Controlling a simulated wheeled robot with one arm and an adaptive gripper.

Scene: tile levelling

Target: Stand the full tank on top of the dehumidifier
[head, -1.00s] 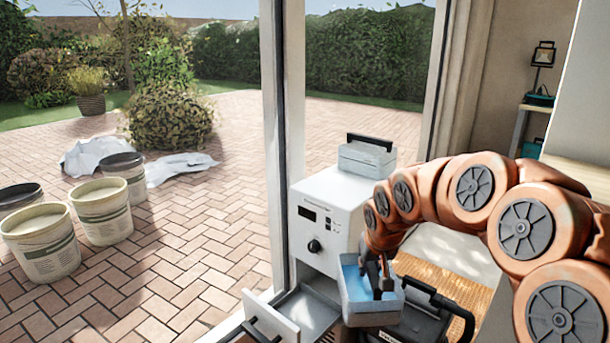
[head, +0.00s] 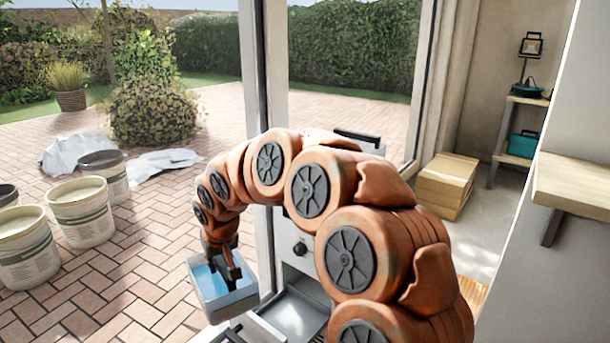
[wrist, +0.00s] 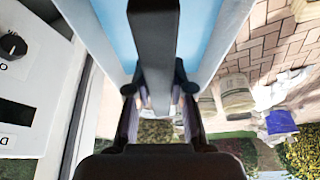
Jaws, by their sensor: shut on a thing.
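The full tank (head: 212,305) is an open grey-white box with blue water in it. My gripper (head: 232,277) is shut on its dark handle and holds it in the air, roughly level, at the left of the doorway. The tank also fills the top of the wrist view (wrist: 105,25), with the handle bar between the fingers. The white dehumidifier (head: 294,228) stands behind my arm, mostly hidden. Its front with the knob shows at the left of the wrist view (wrist: 45,70). A second tank's dark handle (head: 357,139) shows above my arm, over the dehumidifier; its body is mostly hidden.
A pulled-out drawer (head: 292,316) lies low in front of the dehumidifier. The door frame post (head: 257,100) is close behind the held tank. Buckets (head: 85,212) stand on the paving at left. Boxes (head: 447,180) and a wooden shelf (head: 575,185) are at right.

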